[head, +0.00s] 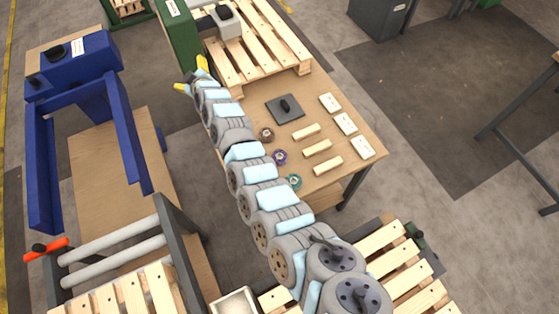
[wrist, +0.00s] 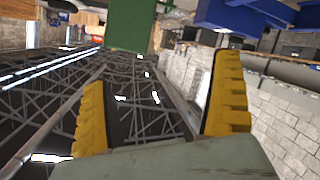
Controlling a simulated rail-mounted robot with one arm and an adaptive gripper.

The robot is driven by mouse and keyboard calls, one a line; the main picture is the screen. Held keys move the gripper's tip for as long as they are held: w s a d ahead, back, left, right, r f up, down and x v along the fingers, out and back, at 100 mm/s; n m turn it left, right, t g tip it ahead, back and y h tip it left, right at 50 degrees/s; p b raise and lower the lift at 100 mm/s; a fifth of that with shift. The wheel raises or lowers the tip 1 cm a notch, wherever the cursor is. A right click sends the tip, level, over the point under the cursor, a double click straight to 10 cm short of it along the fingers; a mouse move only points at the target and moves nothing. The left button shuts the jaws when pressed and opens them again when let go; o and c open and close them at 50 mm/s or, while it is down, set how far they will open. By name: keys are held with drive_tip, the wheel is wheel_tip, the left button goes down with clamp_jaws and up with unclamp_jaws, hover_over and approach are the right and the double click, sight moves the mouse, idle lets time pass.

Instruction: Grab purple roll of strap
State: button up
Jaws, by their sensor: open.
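The purple roll of strap (head: 280,157) lies on the wooden table near its left edge, close beside my arm in the head view. A brown roll (head: 266,134) lies farther back and a teal roll (head: 294,181) nearer the front, in one row with it. My gripper (head: 192,79) is at the far end of my outstretched arm, beyond the table's left edge and away from the rolls. In the wrist view its two yellow fingers (wrist: 160,115) are spread apart with nothing between them. The wrist view shows no roll.
The table (head: 361,136) also holds wooden blocks (head: 317,148), white labelled boxes (head: 346,123) and a dark plate with a black knob (head: 285,107). A pallet (head: 262,48) lies behind. A blue machine frame (head: 42,165) stands left. A green post (head: 178,32) stands near my gripper.

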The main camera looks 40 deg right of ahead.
wheel_tip(320, 180, down, 3)
drive_tip(key=s+d+n+g+y+b, duration=0.2)
drive_tip(key=s+d+n+g+b, duration=0.1)
drive_tip(key=n, duration=0.1)
drive_tip(key=n+g+b, duration=0.6)
drive_tip(key=g, duration=0.5)
hover_over(280, 156)
drive_tip(key=shift+y, duration=0.4)
drive_tip(key=f, duration=1.9)
drive_tip(key=shift+d+f, duration=0.1)
drive_tip(key=shift+d, duration=0.1)
drive_tip(key=shift+d+f+b, duration=0.1)
drive_tip(key=shift+f+b, duration=0.2)
drive_tip(key=shift+f, duration=0.5)
drive_tip(key=shift+a+f+b, duration=0.2)
drive_tip(key=shift+f+b, duration=0.05)
drive_tip(key=shift+f, duration=0.8)
drive_tip(key=shift+a+f+b, duration=0.15)
drive_tip(key=shift+f+b, duration=0.05)
drive_tip(key=shift+f, duration=0.8)
drive_tip(key=shift+d+f, duration=0.1)
drive_tip(key=shift+f, duration=0.55)
